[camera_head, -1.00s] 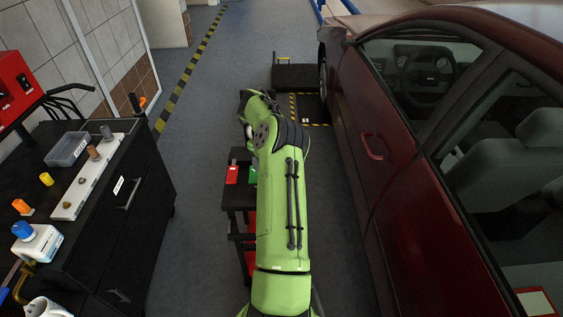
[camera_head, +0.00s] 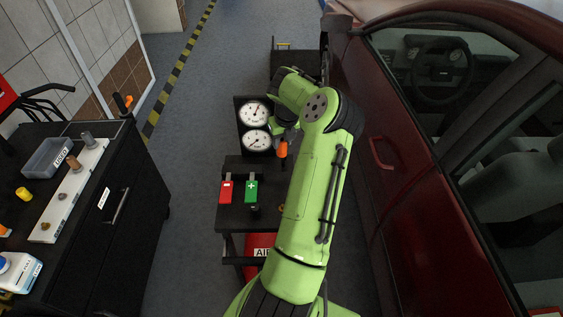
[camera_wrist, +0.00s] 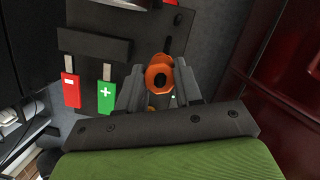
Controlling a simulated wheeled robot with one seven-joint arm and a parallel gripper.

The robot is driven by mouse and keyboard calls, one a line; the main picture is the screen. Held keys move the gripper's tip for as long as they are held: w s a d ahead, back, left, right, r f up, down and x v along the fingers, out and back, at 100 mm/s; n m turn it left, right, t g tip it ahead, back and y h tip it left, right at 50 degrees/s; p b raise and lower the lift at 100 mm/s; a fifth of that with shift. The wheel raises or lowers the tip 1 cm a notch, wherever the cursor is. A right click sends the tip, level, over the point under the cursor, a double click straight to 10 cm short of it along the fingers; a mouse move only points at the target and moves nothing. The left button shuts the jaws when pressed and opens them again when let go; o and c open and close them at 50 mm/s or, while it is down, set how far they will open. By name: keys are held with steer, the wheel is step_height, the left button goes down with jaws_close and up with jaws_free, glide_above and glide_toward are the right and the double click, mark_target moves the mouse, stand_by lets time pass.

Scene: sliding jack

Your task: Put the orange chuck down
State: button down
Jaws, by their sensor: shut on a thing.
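The orange chuck (camera_wrist: 159,76) sits between the two fingers of my gripper (camera_wrist: 160,82) in the wrist view. My gripper's fingers are mostly hidden there by the arm. A dark hose or stem seems to run from the chuck; its far end is unclear.
The black cart (camera_head: 233,213) bears a red minus clamp (camera_head: 226,191), a green plus clamp (camera_head: 251,190) and two round gauges (camera_head: 255,126). A dark red car (camera_head: 400,230) stands close on the right. A black workbench (camera_head: 115,200) with a grey bin (camera_head: 47,157) is at left, with clear floor between.

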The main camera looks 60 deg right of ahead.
mark_target(283, 156)
step_height(283, 156, down, 10)
steer(key=shift+a+r, duration=0.1)
steer(key=shift+a, duration=0.05)
steer(key=c, duration=0.8)
jaws_free()
steer(key=shift+o, duration=0.2)
steer(key=shift+s, duration=0.1)
steer(key=shift+r, duration=0.1)
